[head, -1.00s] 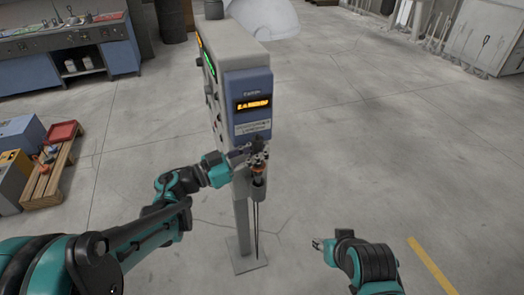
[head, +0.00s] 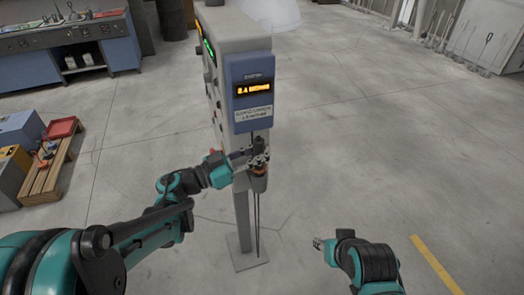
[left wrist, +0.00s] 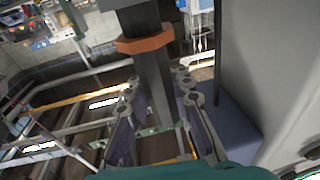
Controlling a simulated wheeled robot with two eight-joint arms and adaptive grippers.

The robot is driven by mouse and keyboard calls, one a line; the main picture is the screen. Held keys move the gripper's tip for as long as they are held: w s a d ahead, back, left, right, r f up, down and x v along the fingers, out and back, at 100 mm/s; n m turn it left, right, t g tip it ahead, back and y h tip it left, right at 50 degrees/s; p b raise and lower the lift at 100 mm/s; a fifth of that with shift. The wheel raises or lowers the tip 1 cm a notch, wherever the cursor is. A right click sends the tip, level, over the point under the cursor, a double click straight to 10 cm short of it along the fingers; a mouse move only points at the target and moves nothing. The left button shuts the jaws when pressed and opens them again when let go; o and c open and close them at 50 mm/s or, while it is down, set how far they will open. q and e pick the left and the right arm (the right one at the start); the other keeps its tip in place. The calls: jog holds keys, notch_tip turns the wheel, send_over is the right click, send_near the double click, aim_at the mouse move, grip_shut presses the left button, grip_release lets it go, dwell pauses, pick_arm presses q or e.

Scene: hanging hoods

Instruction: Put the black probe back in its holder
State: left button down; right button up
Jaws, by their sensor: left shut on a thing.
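My left gripper (head: 258,160) is shut on the black probe (head: 258,143), just below the front panel of the grey instrument post. In the left wrist view the probe's dark shaft (left wrist: 152,80) runs between the two finger pads, with an orange collar (left wrist: 145,42) above them. In the head view a small grey cylinder (head: 259,184), perhaps the holder, shows right below the fingers. The gripper hides the join, so I cannot tell whether the probe sits in it. My right gripper (head: 320,243) is at lower middle, apart from the post; its jaws are too small to read.
The grey post (head: 242,215) stands on a square base plate (head: 247,257), with a lit orange display (head: 254,89) on its blue panel. Dark thin cables hang down in front. A wooden pallet (head: 44,183) lies at left.

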pick_arm(q)
jog(key=shift+f+b, duration=0.5)
jog(key=shift+f, duration=0.05)
dwell(0.6)
jog(key=c, duration=1.3)
grip_release()
jog(key=shift+o, duration=0.2)
jog(key=shift+a, duration=0.1)
